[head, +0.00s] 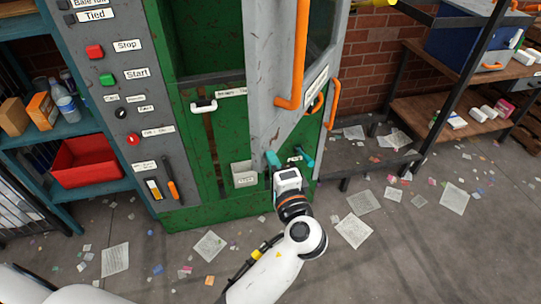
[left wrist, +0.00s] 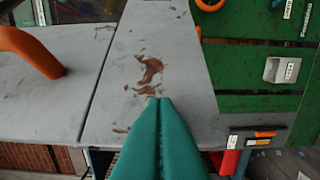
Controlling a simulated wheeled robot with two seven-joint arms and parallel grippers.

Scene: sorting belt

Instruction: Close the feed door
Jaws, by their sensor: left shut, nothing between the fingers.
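The feed door appears to be the grey panel (head: 262,75) with a long orange handle (head: 298,60), standing swung out from the green machine (head: 200,160). The green opening to its left is uncovered. My left gripper (head: 289,161) is at the door's lower edge in the head view, its teal fingers partly hidden by the wrist. In the left wrist view the fingers (left wrist: 158,102) are shut together and empty, in front of a scraped grey panel (left wrist: 150,50). I cannot tell whether they touch it. My right gripper is not in view.
A control panel (head: 125,90) with Stop and Start buttons is left of the opening. A blue shelf with a red bin (head: 85,162) stands further left. A workbench (head: 430,110) is at the right. Papers and scraps litter the otherwise open floor.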

